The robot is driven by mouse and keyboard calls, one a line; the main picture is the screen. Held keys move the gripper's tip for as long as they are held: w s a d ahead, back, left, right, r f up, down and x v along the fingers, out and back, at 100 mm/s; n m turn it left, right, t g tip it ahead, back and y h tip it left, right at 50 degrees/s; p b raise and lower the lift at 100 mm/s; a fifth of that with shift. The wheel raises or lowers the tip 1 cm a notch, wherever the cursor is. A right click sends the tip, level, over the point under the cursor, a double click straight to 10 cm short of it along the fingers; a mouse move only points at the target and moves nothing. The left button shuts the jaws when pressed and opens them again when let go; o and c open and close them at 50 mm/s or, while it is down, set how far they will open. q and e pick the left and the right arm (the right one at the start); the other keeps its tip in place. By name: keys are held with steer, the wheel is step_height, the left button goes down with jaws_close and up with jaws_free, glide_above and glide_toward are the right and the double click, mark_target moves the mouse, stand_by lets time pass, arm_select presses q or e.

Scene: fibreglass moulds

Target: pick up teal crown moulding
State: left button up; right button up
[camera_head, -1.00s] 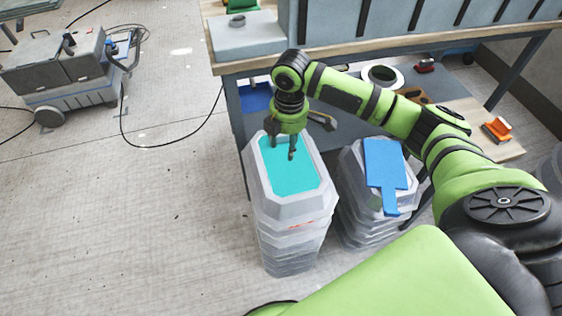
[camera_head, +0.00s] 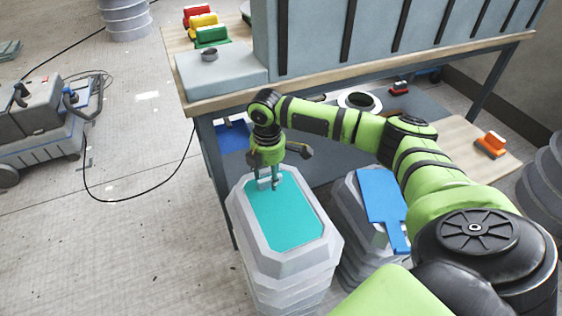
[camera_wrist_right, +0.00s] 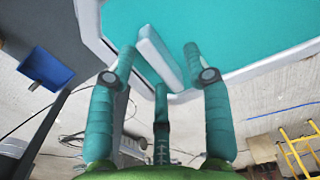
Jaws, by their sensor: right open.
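A flat teal piece (camera_head: 288,215) lies in the top of a pale grey stack of moulds in the head view. It also fills the upper right of the right wrist view (camera_wrist_right: 255,35). A short bar (camera_wrist_right: 158,55), pale on one side, stands near its edge; I cannot tell whether it is joined to the teal piece. My right gripper (camera_head: 269,183) points down at the far left edge of the teal piece. Its fingers are open around the bar, with a visible gap on the right side. My left gripper is not in view.
A blue panel with a handle (camera_head: 380,195) lies on a second stack to the right. A workbench (camera_head: 330,72) stands behind, with red, yellow and green pieces (camera_head: 203,20) on top. A wheeled grey machine (camera_head: 40,115) is at left.

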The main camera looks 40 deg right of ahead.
jaws_close()
stand_by(0.3)
